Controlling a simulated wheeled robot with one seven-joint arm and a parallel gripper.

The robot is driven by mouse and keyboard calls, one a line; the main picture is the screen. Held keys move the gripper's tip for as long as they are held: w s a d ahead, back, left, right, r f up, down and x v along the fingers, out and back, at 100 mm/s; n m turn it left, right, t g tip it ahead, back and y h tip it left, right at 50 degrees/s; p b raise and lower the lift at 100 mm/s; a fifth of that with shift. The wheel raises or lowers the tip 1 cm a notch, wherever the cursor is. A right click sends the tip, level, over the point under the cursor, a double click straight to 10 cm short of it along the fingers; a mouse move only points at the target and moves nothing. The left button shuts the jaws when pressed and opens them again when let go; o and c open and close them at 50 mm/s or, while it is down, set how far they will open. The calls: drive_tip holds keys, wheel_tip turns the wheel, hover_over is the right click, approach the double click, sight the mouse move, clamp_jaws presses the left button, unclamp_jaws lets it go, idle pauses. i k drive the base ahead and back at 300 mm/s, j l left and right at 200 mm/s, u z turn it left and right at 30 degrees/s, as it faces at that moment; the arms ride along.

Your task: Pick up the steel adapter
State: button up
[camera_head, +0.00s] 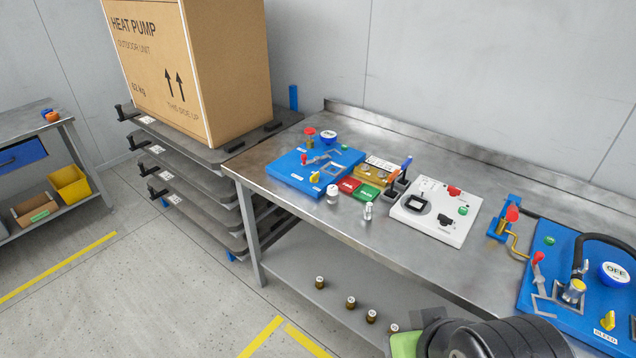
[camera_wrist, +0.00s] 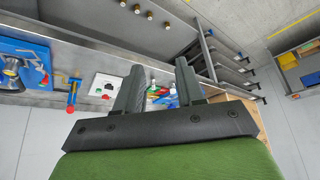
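A small silver metal piece (camera_head: 368,211), which looks like the steel adapter, stands near the front edge of the steel bench (camera_head: 310,222), left of the white panel (camera_head: 436,212). A small whitish cylinder (camera_head: 332,194) stands to its left. My gripper (camera_wrist: 160,68) is open in the wrist view, its two dark fingers apart with nothing held between them. It is well away from the bench items, which look small beyond the fingers.
A blue panel (camera_head: 298,176), a red block (camera_head: 349,185) and a green block (camera_head: 368,193) lie near the adapter. Another blue panel (camera_head: 545,290) with a black hose (camera_head: 600,238) is at right. Several small brown bottles (camera_head: 351,302) stand on the lower shelf. A large carton (camera_head: 235,80) stands left.

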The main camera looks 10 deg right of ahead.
sight(332, 193)
drive_tip(key=i+j+z, duration=0.15)
drive_tip(key=i+j, duration=0.45)
drive_tip(key=i+j+z, duration=0.15)
drive_tip(key=i+j, duration=0.55)
drive_tip(key=i+j+z, duration=0.2)
drive_tip(key=i+j, duration=0.45)
drive_tip(key=k+j, duration=0.05)
drive_tip(key=j, duration=0.05)
